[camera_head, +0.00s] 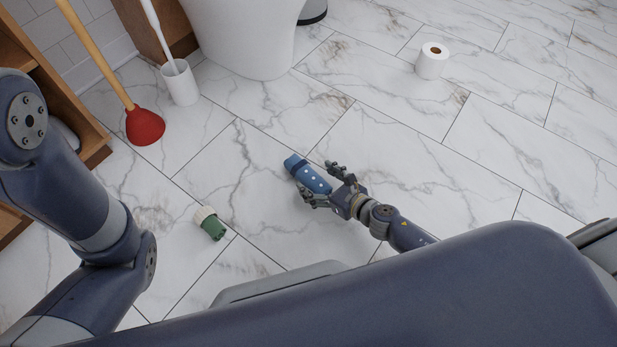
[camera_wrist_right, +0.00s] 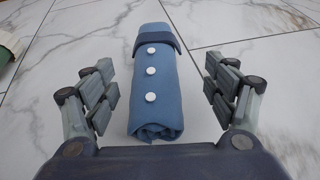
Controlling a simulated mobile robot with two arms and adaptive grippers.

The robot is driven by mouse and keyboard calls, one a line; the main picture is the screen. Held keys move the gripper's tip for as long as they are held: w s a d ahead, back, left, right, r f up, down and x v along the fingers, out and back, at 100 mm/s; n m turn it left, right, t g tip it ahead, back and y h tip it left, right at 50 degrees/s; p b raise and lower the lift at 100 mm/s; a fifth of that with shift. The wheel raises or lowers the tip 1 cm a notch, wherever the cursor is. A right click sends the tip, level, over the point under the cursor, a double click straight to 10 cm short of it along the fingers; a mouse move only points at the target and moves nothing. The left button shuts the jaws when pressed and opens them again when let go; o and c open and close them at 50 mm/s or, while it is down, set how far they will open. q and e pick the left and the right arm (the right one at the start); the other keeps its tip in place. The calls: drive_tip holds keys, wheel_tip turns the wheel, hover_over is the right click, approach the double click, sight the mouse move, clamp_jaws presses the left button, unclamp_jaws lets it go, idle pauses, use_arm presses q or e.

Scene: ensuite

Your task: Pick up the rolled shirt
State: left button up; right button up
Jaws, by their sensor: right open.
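The rolled shirt (camera_head: 313,178) is a blue roll with a darker band and white buttons, lying on the marble floor. My right gripper (camera_head: 322,185) is open at its near end, with one finger on each side of it. In the right wrist view the rolled shirt (camera_wrist_right: 154,85) lies lengthwise between the open fingers of my right gripper (camera_wrist_right: 160,92), with a gap on both sides. My left arm comes in at the left of the head view, but its gripper is not in view.
A green and cream item (camera_head: 211,224) lies on the floor to the left. A red plunger (camera_head: 145,126), a white brush holder (camera_head: 180,84) and a white toilet base (camera_head: 240,40) stand at the back. A paper roll (camera_head: 432,62) stands at the back right. The floor around the shirt is clear.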

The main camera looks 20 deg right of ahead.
sight(309, 176)
drive_tip(key=b+x, duration=0.1)
drive_tip(key=x, duration=0.3)
drive_tip(key=shift+a, duration=0.15)
drive_tip(key=shift+s, duration=0.1)
drive_tip(key=c, duration=1.2)
